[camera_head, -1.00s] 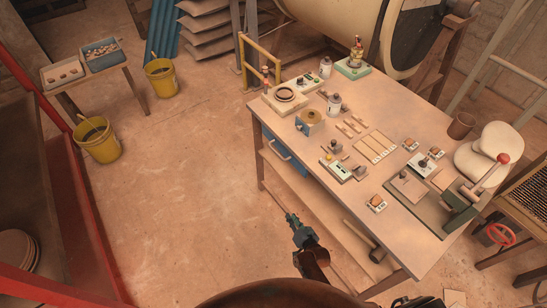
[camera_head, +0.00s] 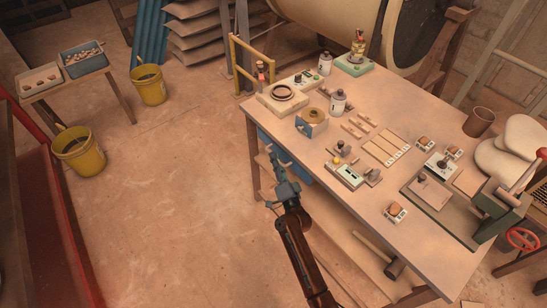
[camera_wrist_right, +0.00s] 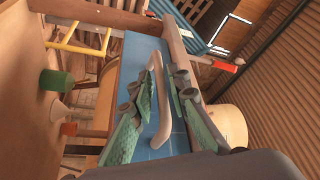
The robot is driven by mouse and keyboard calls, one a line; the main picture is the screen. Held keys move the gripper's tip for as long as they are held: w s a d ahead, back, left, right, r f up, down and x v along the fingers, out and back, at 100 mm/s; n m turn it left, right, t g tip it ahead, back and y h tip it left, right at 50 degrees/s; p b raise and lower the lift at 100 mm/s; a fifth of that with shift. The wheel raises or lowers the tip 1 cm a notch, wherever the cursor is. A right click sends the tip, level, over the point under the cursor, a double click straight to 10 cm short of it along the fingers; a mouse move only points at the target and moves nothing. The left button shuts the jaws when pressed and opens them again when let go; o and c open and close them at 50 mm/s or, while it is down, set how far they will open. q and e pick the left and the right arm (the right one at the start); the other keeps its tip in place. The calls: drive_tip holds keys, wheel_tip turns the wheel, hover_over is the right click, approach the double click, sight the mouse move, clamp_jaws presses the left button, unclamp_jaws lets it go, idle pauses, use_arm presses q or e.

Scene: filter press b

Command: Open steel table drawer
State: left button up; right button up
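The steel table (camera_head: 410,255) stands at the right in the head view. Its blue drawer (camera_head: 300,176) sits under the tabletop at the left side and looks shut. In the right wrist view the blue drawer front (camera_wrist_right: 135,55) fills the middle, with a pale bar handle (camera_wrist_right: 159,90) on it. My right gripper (camera_head: 279,163) is at the drawer front and covers part of it in the head view. In the wrist view its green fingers (camera_wrist_right: 160,105) are apart, with the handle between them. I cannot tell whether they touch it. My left gripper is out of view.
Yellow buckets (camera_head: 78,152) stand at the left. The floor left of the table is clear.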

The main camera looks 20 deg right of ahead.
drive_tip(key=shift+w+r, duration=0.1)
drive_tip(key=shift+w, duration=0.6)
drive_tip(key=shift+c, duration=0.5)
clamp_jaws()
